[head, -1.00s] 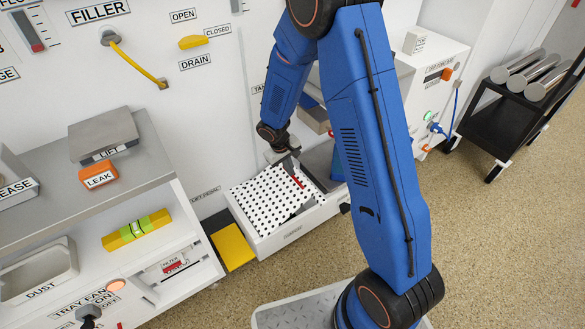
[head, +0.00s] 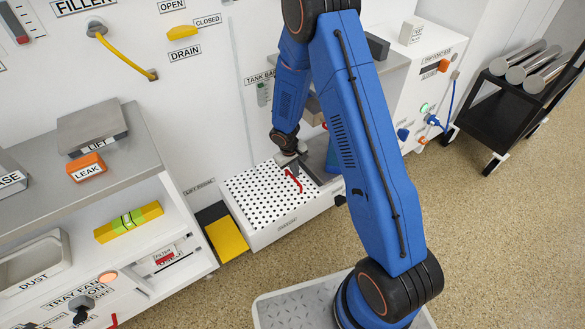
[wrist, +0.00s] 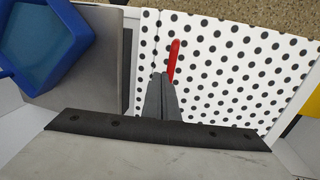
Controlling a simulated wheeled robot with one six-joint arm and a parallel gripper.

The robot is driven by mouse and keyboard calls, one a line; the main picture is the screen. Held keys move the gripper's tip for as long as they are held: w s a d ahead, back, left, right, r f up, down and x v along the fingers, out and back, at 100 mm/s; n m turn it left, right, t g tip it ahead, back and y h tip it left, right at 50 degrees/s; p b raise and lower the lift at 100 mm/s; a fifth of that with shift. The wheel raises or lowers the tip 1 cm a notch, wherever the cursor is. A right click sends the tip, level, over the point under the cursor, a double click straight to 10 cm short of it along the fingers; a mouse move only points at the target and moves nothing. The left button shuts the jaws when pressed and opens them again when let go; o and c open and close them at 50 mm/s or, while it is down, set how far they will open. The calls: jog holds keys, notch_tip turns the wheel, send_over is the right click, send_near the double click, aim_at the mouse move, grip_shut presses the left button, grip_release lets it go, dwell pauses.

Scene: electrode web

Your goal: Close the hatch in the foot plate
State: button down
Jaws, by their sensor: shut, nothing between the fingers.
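The hatch is a white perforated panel with black dots (head: 258,200), set in the top of a low white box, the foot plate (head: 285,227). It lies flat, level with the box rim as far as I can see. Its red handle (head: 293,180) stands near its right side. In the wrist view the panel (wrist: 225,75) fills the upper right and the red handle (wrist: 174,62) is at its left part. My gripper (wrist: 160,76) is shut and empty, its fingertips just left of the handle, over the panel. I cannot tell whether they touch it.
A blue open container (wrist: 45,45) stands on a grey surface (wrist: 98,55) left of the panel in the wrist view. A yellow pedal (head: 227,239) is left of the box. A shelf unit (head: 140,160) is further left.

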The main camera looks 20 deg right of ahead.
jog(key=shift+d+f, duration=0.1)
jog(key=shift+f, duration=0.2)
jog(key=shift+r, duration=0.15)
jog(key=s+a+r, duration=0.1)
jog(key=a+r, duration=0.2)
jog(key=r, duration=1.4)
